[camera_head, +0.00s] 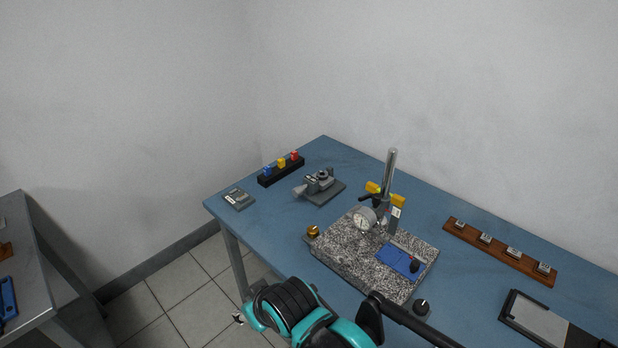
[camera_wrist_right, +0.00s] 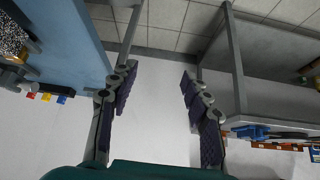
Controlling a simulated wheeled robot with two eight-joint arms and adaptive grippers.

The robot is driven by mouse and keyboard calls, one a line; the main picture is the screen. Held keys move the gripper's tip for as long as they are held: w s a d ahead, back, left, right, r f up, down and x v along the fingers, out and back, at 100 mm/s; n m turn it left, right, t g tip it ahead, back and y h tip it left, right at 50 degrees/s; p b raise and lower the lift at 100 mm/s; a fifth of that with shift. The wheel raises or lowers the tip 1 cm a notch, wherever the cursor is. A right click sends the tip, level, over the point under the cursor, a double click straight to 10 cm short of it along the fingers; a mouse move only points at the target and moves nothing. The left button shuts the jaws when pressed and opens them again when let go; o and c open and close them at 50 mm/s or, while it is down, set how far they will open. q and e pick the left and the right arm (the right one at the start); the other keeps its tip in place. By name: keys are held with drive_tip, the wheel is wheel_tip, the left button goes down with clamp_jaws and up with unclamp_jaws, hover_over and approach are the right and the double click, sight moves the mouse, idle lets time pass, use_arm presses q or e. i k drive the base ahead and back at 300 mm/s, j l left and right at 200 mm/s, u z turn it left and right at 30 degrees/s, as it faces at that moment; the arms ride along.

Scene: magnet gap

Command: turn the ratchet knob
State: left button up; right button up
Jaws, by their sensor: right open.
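A small grey micrometer-like device (camera_head: 318,186) stands on the blue table near its far left edge in the head view. A pale grey cylinder (camera_head: 299,191) sticks out of its left side, and I cannot make out a separate ratchet knob on it. My right gripper (camera_wrist_right: 158,84) is open and empty in the right wrist view, with bare wall and floor between its fingers. It is off the table's left side, apart from the device. In the head view my teal right arm covers the front left of the table. My left gripper is not in view.
A granite plate (camera_head: 337,250) carries a dial gauge stand (camera_head: 391,170) and a blue pad (camera_head: 399,259). A brass knob (camera_head: 313,231) sits at its left corner. A black block rack (camera_head: 268,181) and a grey box (camera_head: 239,198) stand left of the device.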

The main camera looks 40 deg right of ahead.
sight(297, 191)
drive_tip(key=i, duration=0.45)
drive_tip(key=i+j+z, duration=0.1)
drive_tip(key=z, duration=1.55)
drive_tip(key=i+j, duration=0.05)
drive_tip(key=j, duration=0.05)
